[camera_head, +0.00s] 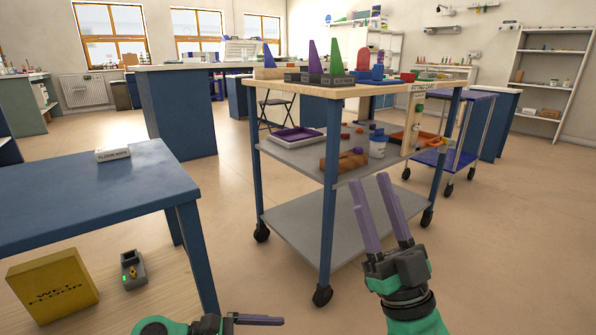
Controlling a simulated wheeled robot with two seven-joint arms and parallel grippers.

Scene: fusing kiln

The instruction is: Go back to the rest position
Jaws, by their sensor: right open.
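My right gripper (371,180) shows at the lower right, with its two long purple fingers pointing up and apart. It is open, and nothing shows between the fingers. In the picture its fingers overlap the lower shelves of the wheeled cart (295,98); I cannot tell how far apart they are in depth. My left gripper (268,320) is at the bottom edge, left of the middle, with purple fingers pointing right. It is seen side-on and partly cut off, so its opening does not show.
A blue table (75,200) stands at the left with a small "FLOOR WIPE" block (113,154) on it. Below are a yellow "WET FLOOR" box (53,284) and a grey device (133,270). The cart carries coloured cones (314,62). Open floor lies at the right.

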